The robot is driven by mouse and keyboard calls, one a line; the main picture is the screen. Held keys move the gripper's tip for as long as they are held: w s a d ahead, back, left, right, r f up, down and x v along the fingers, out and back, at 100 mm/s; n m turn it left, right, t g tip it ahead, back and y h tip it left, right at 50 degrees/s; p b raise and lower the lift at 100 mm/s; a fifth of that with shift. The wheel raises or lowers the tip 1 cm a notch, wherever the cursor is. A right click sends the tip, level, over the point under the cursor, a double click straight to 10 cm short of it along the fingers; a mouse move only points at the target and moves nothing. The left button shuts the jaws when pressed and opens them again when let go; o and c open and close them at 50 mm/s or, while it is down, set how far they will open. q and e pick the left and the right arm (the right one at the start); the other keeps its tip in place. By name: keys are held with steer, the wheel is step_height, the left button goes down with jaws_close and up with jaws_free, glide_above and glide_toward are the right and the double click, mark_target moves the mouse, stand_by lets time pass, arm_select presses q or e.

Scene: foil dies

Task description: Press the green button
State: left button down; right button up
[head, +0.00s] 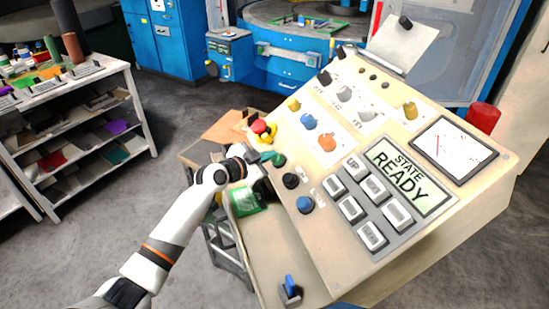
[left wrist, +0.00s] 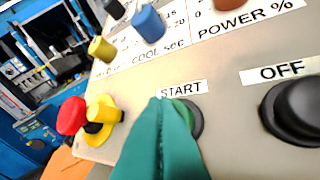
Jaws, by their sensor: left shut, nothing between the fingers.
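The green button (left wrist: 186,112) sits under the START label on the sloped beige panel. In the left wrist view it is partly hidden behind my left gripper's teal fingers (left wrist: 162,104). In the head view the green button (head: 278,160) is at the panel's left edge, and my left gripper (head: 268,156) reaches it from the left. The fingers are shut with nothing between them, tips right at the button. I cannot tell whether they touch it or how far it is pressed. The right gripper is not in view.
A black OFF button (left wrist: 296,110) is right of START. A red mushroom button on a yellow base (left wrist: 72,116) is to the left. A blue knob (head: 305,204) is lower on the panel. The display (head: 408,177) reads STATE READY. A shelf (head: 75,120) stands at left.

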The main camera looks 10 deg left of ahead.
arm_select(q)
steer(key=shift+d+f+b, duration=0.15)
steer(key=shift+f+b, duration=0.15)
steer(key=shift+b, duration=0.05)
steer(key=shift+r, duration=0.1)
stand_by(0.6)
steer(key=shift+s+a+r+p, duration=0.25)
steer(key=shift+a+r+p, duration=0.15)
steer(key=shift+r, duration=0.3)
steer(key=r, duration=0.1)
steer(key=s+a+r+p, duration=0.1)
steer(key=a+r+p, duration=0.1)
steer(key=r, duration=0.1)
steer(key=shift+s+a, duration=0.2)
steer(key=shift+s, duration=0.1)
stand_by(0.6)
